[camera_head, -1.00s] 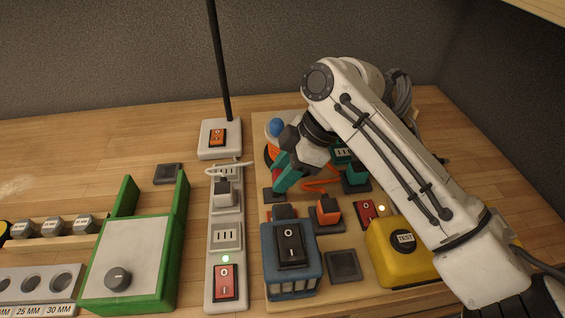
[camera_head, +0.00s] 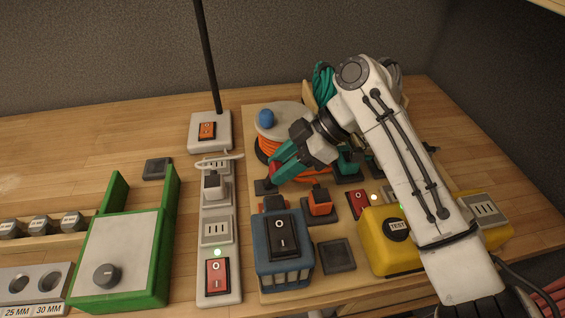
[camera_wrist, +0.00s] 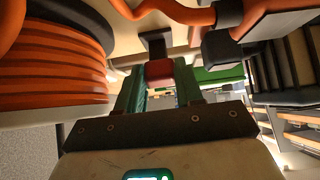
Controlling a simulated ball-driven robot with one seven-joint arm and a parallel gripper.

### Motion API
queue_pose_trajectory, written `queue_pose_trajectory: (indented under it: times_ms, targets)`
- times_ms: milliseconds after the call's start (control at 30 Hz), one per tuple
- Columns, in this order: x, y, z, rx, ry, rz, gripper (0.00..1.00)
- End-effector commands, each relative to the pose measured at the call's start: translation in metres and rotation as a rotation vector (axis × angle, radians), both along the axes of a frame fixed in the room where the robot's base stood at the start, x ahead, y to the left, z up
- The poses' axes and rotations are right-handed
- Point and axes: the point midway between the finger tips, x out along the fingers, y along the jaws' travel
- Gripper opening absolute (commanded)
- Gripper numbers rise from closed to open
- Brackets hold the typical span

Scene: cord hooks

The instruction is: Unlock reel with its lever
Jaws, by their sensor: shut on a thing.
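The reel (camera_head: 281,116) is a drum wound with orange cord, with a grey top and a blue knob (camera_head: 266,118). It stands at the back left of the wooden board, and its orange windings fill the left of the wrist view (camera_wrist: 55,70). My gripper (camera_head: 277,172) is beside the reel's front, low near the board. Its green fingers are shut on a red block, which looks like the lever's handle (camera_wrist: 159,70). A dark piece (camera_wrist: 156,43) shows beyond it in the wrist view. The fingers mostly hide the lever in the head view.
A blue box with a black rocker switch (camera_head: 281,238) and an orange plug (camera_head: 320,201) stand in front of my gripper. A white power strip (camera_head: 217,230) lies to the left. A yellow TEST box (camera_head: 390,246) is at right, under my arm.

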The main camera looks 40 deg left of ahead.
Motion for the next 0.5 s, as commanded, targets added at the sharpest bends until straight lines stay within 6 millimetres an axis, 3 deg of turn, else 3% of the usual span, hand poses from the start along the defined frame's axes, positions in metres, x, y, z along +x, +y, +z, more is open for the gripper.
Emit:
queue_pose_trajectory:
  times_ms: [300, 500]
  targets:
    - [0.0004, -0.0004, -0.0007, -0.001, 0.001, -0.001, 0.62]
    - [0.0004, -0.0003, -0.0002, -0.001, 0.001, -0.001, 0.62]
